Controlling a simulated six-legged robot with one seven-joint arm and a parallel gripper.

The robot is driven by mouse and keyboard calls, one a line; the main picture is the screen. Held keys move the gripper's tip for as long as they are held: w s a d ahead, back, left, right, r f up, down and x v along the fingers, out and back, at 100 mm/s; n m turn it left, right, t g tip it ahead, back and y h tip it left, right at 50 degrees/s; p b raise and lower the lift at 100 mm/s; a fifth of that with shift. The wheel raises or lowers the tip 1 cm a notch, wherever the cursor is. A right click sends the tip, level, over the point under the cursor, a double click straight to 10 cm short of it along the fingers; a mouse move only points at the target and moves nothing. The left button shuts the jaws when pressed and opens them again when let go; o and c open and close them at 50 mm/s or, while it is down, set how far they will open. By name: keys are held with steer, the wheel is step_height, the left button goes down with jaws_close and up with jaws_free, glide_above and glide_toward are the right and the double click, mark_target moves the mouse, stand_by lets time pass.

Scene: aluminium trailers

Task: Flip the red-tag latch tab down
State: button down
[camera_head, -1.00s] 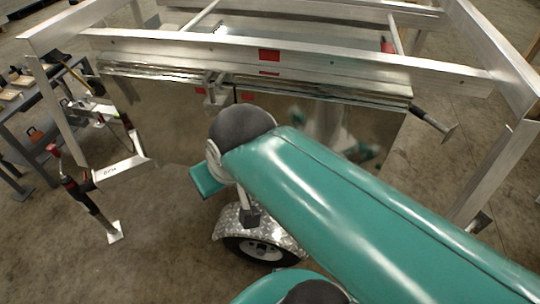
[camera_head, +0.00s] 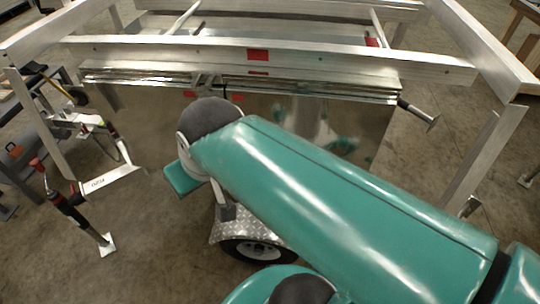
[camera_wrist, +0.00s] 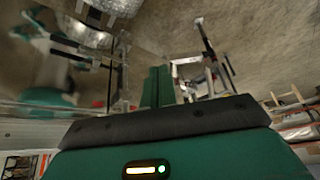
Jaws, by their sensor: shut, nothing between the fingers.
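Red tags mark the aluminium trailer (camera_head: 330,58): one on the rail (camera_head: 257,55), a small one below it, and others at the upper edge of the shiny panel, such as a red tag (camera_head: 190,94). A metal latch piece (camera_head: 203,79) hangs by that edge between two tags; my dark arm joint partly hides it, so its tab position is unclear. My gripper (camera_wrist: 157,86) shows in the wrist view as two green fingers together, empty, beside the mirror-like panel (camera_wrist: 45,70). In the head view my arm covers much of the middle, and any contact with the latch cannot be seen.
A wheel under a diamond-plate fender (camera_head: 225,228) stands below the panel. A jack stand with red parts (camera_head: 75,210) is at left, near a dark table (camera_head: 30,140). A metal handle (camera_head: 420,115) sticks out at right. Concrete floor is open at lower left.

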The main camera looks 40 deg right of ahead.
steer(key=w+d+f+m+g+y, duration=0.2)
steer(key=w+d+f+m, duration=0.15)
steer(key=w+d, duration=0.4)
steer(key=s+d+f+m+t, duration=0.1)
steer(key=d+f+m, duration=0.1)
steer(key=d+f, duration=0.3)
steer(key=s+d+f+m+t+y, duration=0.1)
steer(key=d+f+m, duration=0.2)
steer(key=d, duration=1.1)
steer(key=s+d+f+m+t, duration=0.1)
steer(key=d+f+m+t, duration=0.1)
steer(key=d+f, duration=0.5)
steer(key=d, duration=0.2)
steer(key=shift+d, duration=0.4)
steer(key=shift+s+f, duration=0.1)
steer(key=x, duration=1.4)
steer(key=shift+a, duration=0.2)
